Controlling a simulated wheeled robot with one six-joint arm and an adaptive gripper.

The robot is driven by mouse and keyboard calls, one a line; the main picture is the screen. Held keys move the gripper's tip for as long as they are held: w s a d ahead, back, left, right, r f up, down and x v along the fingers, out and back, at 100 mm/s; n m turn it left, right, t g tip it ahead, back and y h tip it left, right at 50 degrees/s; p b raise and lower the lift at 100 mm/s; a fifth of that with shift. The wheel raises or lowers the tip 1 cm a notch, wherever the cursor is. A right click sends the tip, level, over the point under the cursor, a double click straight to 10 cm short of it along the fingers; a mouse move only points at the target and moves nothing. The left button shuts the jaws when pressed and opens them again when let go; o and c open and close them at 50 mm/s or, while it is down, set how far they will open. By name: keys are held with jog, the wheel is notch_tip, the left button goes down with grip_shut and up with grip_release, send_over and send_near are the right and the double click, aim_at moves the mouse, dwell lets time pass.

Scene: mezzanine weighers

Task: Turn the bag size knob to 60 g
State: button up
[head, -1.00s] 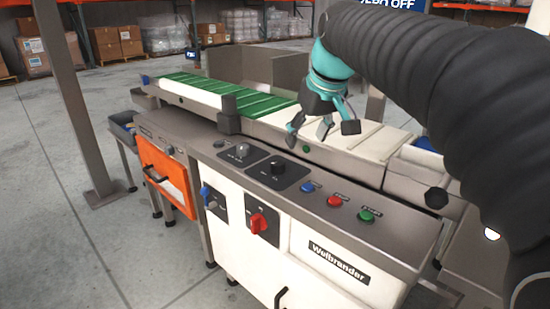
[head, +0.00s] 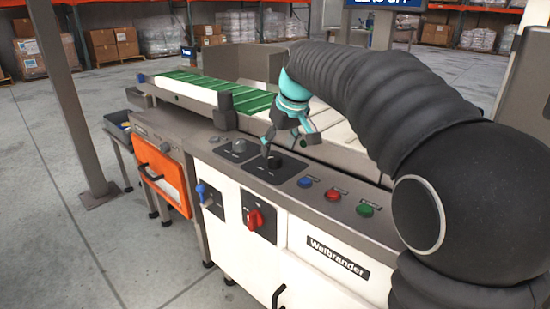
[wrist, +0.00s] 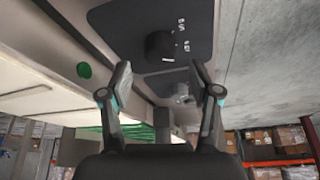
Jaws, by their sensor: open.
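A black round knob (head: 275,161) sits on a dark square plate on the sloping top of the machine. A grey knob (head: 239,146) sits on a similar plate to its left. Their printing is too small to read, so I cannot tell which is the bag size knob. My gripper (head: 288,146) is open and empty just above the black knob, with one finger in front of the plate. In the wrist view, the black knob (wrist: 159,46) shows beyond my spread fingers (wrist: 160,76), apart from them, with small white marks beside it. The grey knob (wrist: 181,91) shows between the fingers.
Blue (head: 305,182), red (head: 333,194) and green (head: 365,209) buttons stand right of the knobs. A red rotary switch (head: 254,218) and a blue-handled one (head: 203,191) are on the white front. A green conveyor belt (head: 247,103) runs behind the panel.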

aim_at(275, 157)
jog(key=shift+x, duration=1.9)
jog(key=shift+c, duration=0.2)
jog(key=c, duration=1.1)
